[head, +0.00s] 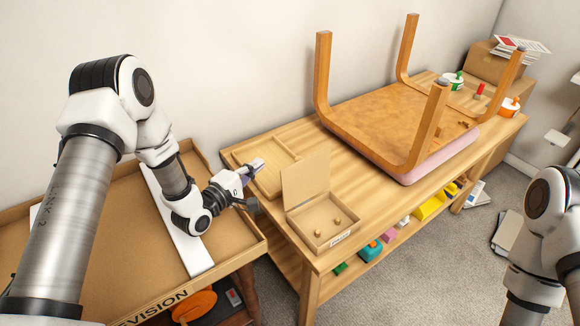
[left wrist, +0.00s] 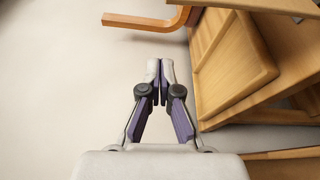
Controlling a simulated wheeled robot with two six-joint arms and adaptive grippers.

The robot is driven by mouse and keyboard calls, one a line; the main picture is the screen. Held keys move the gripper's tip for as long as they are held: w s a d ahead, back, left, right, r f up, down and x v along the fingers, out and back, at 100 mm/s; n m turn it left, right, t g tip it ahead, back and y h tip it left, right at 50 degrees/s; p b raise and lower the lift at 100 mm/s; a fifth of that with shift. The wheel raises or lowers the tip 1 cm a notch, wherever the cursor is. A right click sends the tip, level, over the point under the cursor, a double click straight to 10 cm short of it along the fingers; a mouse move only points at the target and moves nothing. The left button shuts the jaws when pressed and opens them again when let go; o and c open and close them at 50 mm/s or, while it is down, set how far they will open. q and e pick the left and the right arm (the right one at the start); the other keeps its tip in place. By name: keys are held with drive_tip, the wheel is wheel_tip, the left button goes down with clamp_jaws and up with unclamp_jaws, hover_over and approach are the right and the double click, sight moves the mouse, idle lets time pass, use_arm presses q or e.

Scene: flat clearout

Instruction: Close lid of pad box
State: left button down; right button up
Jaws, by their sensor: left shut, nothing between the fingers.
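The pad box (head: 322,228) is a small open cardboard box with a label on its front, standing at the near left end of the wooden bench. Its lid (head: 306,178) stands up at the back of the box. Two small round tan pieces (head: 330,221) lie inside. My left gripper (head: 258,164) is behind and left of the raised lid, over the wooden tray, apart from the lid. In the left wrist view its fingers (left wrist: 160,68) are together with nothing between them. My right arm shows at the right edge of the head view, but its gripper is out of view.
A wooden tray (head: 287,149) lies on the bench (head: 360,175) behind the box. An upturned chair (head: 380,118) fills the bench's middle. Coloured items (head: 428,206) sit on the lower shelf.

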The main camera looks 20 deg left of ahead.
sight(303, 176)
use_arm(q)
drive_tip(key=w+d+f+p, duration=0.2)
drive_tip(key=w+d, duration=0.4)
drive_tip(key=w, duration=0.1)
drive_tip(key=shift+w+d+f, duration=0.25)
drive_tip(key=shift+w+f, duration=0.05)
drive_tip(key=shift+f, duration=0.1)
use_arm(e)
drive_tip(key=shift+w+r, duration=0.25)
